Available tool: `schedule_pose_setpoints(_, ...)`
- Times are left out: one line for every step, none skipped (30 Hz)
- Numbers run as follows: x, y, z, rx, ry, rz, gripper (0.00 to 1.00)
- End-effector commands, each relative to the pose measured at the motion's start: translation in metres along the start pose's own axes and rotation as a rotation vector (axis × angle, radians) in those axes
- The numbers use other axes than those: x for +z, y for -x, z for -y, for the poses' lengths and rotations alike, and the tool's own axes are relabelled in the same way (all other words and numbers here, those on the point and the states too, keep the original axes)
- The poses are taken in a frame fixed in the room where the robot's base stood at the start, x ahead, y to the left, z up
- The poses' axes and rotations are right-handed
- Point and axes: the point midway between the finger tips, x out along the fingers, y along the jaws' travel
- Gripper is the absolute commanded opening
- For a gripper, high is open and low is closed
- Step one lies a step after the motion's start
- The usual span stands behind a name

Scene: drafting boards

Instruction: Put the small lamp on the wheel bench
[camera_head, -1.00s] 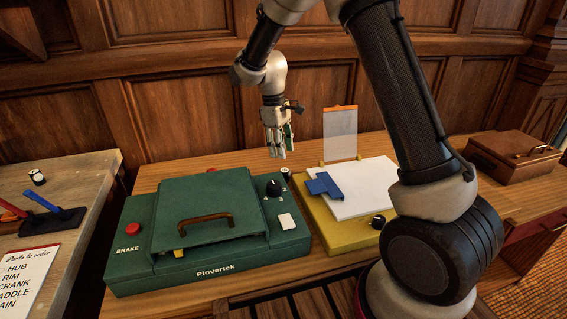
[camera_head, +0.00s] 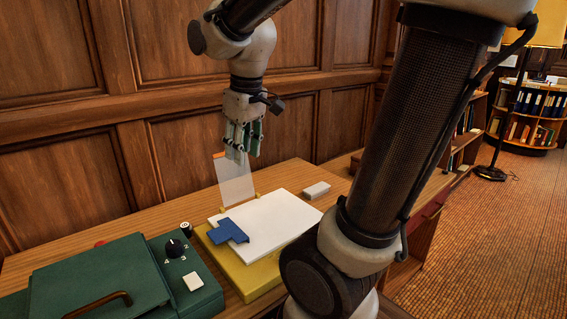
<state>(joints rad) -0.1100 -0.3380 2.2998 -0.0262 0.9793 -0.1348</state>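No small lamp that I can make out stands on the table in the head view. A tall floor lamp with a yellow shade (camera_head: 549,24) is at the far right, partly cut off by the top edge. I cannot identify a wheel bench in the current view. My gripper (camera_head: 240,157) points down, above and behind the yellow board (camera_head: 262,275), close to the clear upright sheet (camera_head: 235,182). Its fingers look close together, but whether they are open or shut on something small is unclear.
A green machine (camera_head: 95,285) with a dial stands on the wooden table (camera_head: 165,212) at left. A blue clip (camera_head: 228,232) lies on white paper (camera_head: 275,228). A white block (camera_head: 316,190) sits behind. Shelves (camera_head: 525,118) stand far right; open floor (camera_head: 470,250) lies before them. My arm hides the table's right part.

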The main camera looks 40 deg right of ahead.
Motion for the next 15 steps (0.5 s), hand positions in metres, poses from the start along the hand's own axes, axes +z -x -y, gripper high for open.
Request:
schedule_pose_setpoints(0.024,0.010,-0.002,0.006,-0.050,-0.039,0.35)
schedule_pose_setpoints(0.038,0.013,-0.003,0.008,-0.079,-0.057,0.35)
schedule_pose_setpoints(0.054,0.016,-0.003,0.011,-0.115,-0.080,0.35)
schedule_pose_setpoints(0.065,0.017,-0.003,0.013,-0.139,-0.095,0.35)
schedule_pose_setpoints(0.075,0.018,-0.002,0.014,-0.162,-0.109,0.35)
schedule_pose_setpoints(0.086,0.019,-0.002,0.017,-0.187,-0.126,0.35)
schedule_pose_setpoints(0.093,0.019,-0.002,0.018,-0.204,-0.138,0.35)
schedule_pose_setpoints(0.100,0.019,-0.001,0.019,-0.219,-0.146,0.35)
schedule_pose_setpoints(0.106,0.018,0.000,0.020,-0.233,-0.156,0.35)
schedule_pose_setpoints(0.110,0.018,0.000,0.020,-0.242,-0.161,0.38)
schedule_pose_setpoints(0.113,0.017,0.000,0.021,-0.250,-0.166,0.38)
schedule_pose_setpoints(0.116,0.017,0.001,0.021,-0.257,-0.170,0.38)
schedule_pose_setpoints(0.117,0.017,0.001,0.021,-0.260,-0.172,0.38)
schedule_pose_setpoints(0.117,0.017,0.001,0.021,-0.262,-0.173,0.38)
schedule_pose_setpoints(0.118,0.017,0.001,0.021,-0.264,-0.173,0.38)
